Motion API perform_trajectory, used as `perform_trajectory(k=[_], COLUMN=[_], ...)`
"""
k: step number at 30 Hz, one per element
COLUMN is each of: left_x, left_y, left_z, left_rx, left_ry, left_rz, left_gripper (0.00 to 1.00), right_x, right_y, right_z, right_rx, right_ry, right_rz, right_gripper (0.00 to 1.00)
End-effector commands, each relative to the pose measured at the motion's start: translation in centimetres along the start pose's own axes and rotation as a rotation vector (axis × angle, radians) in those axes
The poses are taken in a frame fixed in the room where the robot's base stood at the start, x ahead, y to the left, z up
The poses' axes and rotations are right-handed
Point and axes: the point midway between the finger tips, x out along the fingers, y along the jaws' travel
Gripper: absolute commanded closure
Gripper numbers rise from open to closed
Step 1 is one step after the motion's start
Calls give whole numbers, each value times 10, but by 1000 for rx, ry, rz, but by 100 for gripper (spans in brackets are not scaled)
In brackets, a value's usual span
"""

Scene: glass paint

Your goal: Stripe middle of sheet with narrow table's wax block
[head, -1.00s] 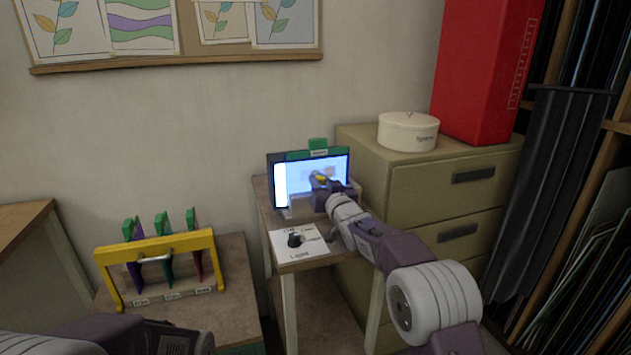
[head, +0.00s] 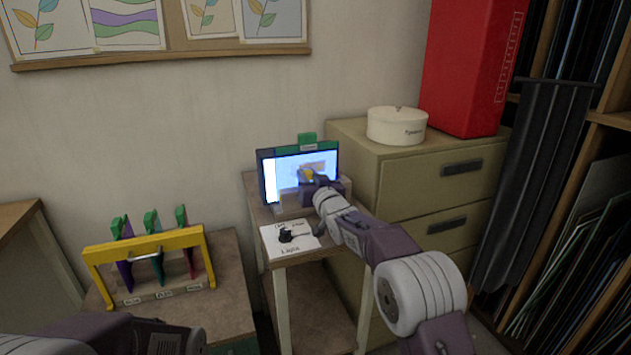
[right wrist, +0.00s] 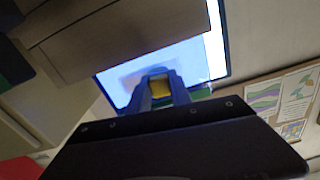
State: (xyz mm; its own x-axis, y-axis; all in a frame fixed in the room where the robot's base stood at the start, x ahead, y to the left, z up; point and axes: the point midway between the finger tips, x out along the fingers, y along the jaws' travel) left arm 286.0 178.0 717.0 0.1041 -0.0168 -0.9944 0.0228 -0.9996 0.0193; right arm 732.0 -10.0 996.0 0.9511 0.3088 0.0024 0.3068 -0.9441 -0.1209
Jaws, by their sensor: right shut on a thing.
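The sheet (head: 272,182) is a glowing pale-blue upright panel in a dark frame on the narrow table (head: 292,257). It also shows in the right wrist view (right wrist: 213,48). My right gripper (head: 308,176) is in front of the middle of the sheet, shut on a yellow wax block (right wrist: 160,87). A brownish smudge shows on the sheet around the block. I cannot tell whether the block touches the sheet. Only part of my left arm (head: 110,335) shows at the lower left; its fingertips are out of view.
A card with a black knob (head: 286,236) lies on the narrow table's front. A yellow rack (head: 145,254) with coloured glass pieces stands on the left table. A filing cabinet (head: 400,185) with a white round tin (head: 397,126) stands right of the sheet.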

Motion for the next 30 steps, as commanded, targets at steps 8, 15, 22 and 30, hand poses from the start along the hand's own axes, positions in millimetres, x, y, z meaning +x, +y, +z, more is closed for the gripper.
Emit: perform_trajectory(k=[8,15,22,30], left_x=[11,26,26,46], left_y=[0,0,0,-1], left_z=[1,3,3,5], left_rx=[0,0,0,0], left_ry=[0,0,0,0], left_rz=[0,0,0,0], left_gripper=[64,64,64,64], right_x=[0,-2,-2,-14], right_y=[-11,-36,-40,-39], right_z=[4,5,4,8], right_rx=[0,0,-1,-1], right_ry=[2,2,0,3], right_rz=[-2,-2,0,-1], right_gripper=[100,100,100,100])
